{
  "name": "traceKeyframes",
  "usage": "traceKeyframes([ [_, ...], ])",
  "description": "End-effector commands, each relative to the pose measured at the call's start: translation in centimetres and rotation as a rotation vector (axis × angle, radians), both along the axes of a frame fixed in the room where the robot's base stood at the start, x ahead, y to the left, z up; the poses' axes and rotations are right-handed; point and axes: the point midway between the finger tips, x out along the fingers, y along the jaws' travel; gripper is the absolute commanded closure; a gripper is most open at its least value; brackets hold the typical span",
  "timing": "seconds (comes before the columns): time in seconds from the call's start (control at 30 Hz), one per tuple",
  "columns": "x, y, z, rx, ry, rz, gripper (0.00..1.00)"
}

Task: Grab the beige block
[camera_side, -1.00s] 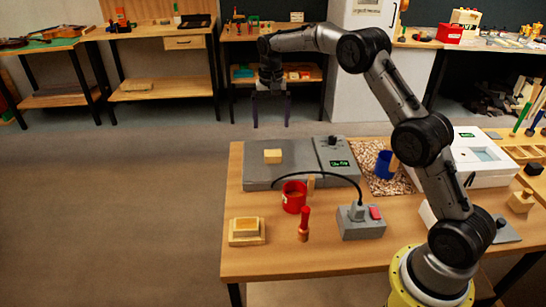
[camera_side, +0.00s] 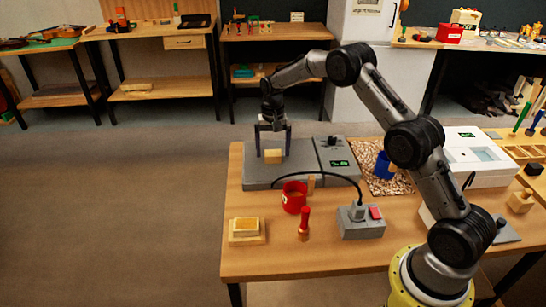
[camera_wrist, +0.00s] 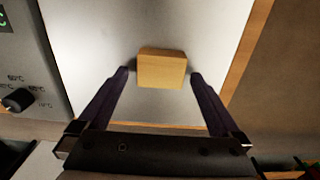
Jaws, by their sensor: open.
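The beige block (camera_side: 273,156) sits on the flat grey plate of the hot plate (camera_side: 257,179), near the back of the bench. It also shows in the wrist view (camera_wrist: 161,68), lying on the pale plate. My gripper (camera_side: 273,155) points down over the plate, with its two dark fingers on either side of the block. In the wrist view the open fingers (camera_wrist: 160,72) flank the block, with a gap showing at each side. The fingers do not hold it.
A red pot (camera_side: 294,197) and a red-handled tool (camera_side: 304,224) stand in front of the hot plate. A grey box (camera_side: 361,222) with a cable is to their right. A blue cup (camera_side: 384,165) stands farther right. A wooden block stack (camera_side: 247,231) is front left.

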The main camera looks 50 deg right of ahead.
Motion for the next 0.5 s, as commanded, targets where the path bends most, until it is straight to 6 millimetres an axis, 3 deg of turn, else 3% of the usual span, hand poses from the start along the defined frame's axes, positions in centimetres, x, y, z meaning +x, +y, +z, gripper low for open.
traceKeyframes([
  [0.17, 0.01, 0.01, 0.01, 0.0, 0.0, 0.0, 0.04],
  [0.5, 0.01, 0.0, 0.06, 0.0, 0.0, 0.0, 0.65],
])
